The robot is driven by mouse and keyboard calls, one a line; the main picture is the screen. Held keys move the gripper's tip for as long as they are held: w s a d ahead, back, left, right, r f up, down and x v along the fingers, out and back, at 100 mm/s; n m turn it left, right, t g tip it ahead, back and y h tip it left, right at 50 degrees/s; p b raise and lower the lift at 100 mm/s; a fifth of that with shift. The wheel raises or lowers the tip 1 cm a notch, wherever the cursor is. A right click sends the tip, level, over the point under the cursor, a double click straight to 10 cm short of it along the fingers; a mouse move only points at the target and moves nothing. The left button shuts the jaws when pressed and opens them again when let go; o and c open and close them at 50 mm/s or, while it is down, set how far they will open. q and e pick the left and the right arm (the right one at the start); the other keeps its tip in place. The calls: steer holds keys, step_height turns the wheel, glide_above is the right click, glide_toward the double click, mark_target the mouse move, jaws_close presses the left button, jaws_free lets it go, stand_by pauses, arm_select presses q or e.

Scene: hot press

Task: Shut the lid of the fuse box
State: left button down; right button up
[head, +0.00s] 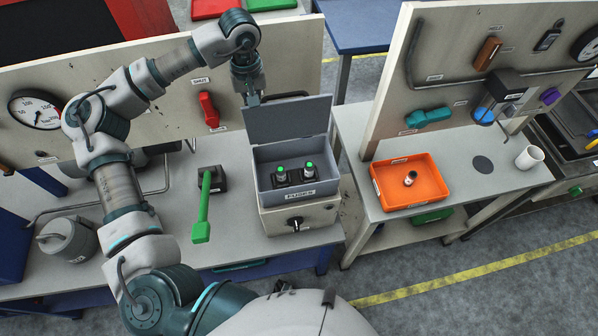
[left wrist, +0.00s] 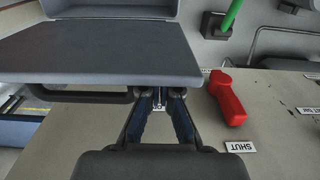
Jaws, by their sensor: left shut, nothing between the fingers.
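The grey fuse box (head: 300,190) stands on the left workbench, labelled FUSES. Its lid (head: 288,120) stands open, raised at the back of the box. Two fuses with green tops (head: 309,168) sit inside. The lid's flat face (left wrist: 100,52) fills the upper left of the left wrist view, with a dark handle bar (left wrist: 75,97) along its edge. My left gripper (head: 252,99) is shut and empty at the lid's upper left corner. In the left wrist view its fingertips (left wrist: 160,94) are close to the lid edge; I cannot tell whether they touch.
A red handle (head: 208,109) is on the back panel, left of the lid; it also shows in the wrist view (left wrist: 227,97). A green lever (head: 203,205) stands left of the box. An orange tray (head: 380,196) holds a small part on the right bench.

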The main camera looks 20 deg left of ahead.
arm_select(q)
steer(key=shift+s+a+f, duration=0.2)
steer(key=shift+s+a, duration=0.15)
steer(key=shift+s, duration=0.3)
steer(key=shift+s+d+b, duration=1.05)
steer(key=shift+s+d, duration=1.25)
steer(key=shift+s, duration=0.7)
step_height(320, 180, up, 8)
steer(key=w+p, duration=0.1)
steer(key=p, duration=0.5)
steer(key=shift+w+a, duration=0.2)
steer(key=shift+a, duration=0.15)
arm_select(e)
steer(key=shift+w+a+r, duration=0.1)
steer(key=shift+w+r, duration=0.1)
steer(key=shift+r, duration=0.9)
steer(key=shift+w+r, duration=0.15)
steer(key=shift+r, duration=0.9)
